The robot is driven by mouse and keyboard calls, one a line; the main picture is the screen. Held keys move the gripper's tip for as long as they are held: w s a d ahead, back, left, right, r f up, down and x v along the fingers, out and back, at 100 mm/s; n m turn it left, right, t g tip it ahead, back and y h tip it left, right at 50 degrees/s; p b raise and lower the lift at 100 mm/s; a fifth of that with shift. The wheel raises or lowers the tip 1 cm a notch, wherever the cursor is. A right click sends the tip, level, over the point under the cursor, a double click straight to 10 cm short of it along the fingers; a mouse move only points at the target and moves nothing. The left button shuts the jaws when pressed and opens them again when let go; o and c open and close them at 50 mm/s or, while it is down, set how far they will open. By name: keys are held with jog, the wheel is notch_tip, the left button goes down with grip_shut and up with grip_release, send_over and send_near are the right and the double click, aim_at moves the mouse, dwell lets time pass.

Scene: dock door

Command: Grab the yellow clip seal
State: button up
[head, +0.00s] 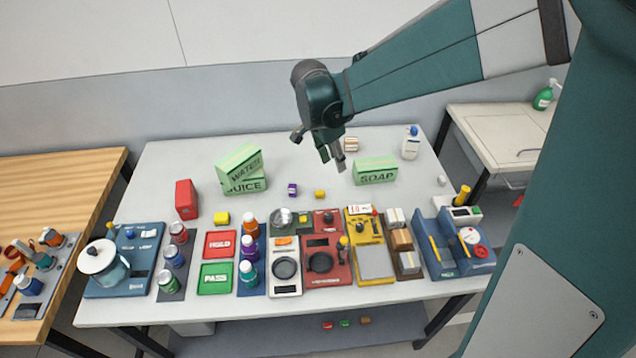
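A small yellow piece (320,194), which looks like the yellow clip seal, lies on the grey table near its middle. A similar small purple piece (292,190) lies just left of it. My gripper (332,160) hangs in the air above the back of the table, pointing down, and appears above the small yellow piece in the picture. Its fingers look apart with nothing between them. The small yellow piece is fully visible but too small to show detail.
Green WATER and JUICE boxes (243,170) stand behind left, a green SOAP box (375,171) behind right. A red box (186,199) stands at left. Trays, bottles and devices crowd the front, including a red device (327,262). Bare table surrounds the small yellow piece.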

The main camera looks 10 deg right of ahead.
aim_at(323, 192)
jog(key=w+a+f+m+h+b, duration=0.1)
jog(key=w+a+f+m, duration=0.1)
jog(key=f, duration=0.5)
jog(key=w+a+f+m+g, duration=0.1)
jog(key=w+a+f+m, duration=0.2)
jog(key=f, duration=0.3)
jog(key=shift+w+a+f+g+h+b, duration=0.3)
jog(key=shift+w+a+f+h+b, duration=0.15)
jog(key=shift+w, duration=0.3)
jog(key=shift+x, duration=1.2)
jog(key=shift+f, duration=0.1)
jog(key=shift+x, duration=2.5)
jog(key=shift+a, duration=0.1)
jog(key=c, duration=0.7)
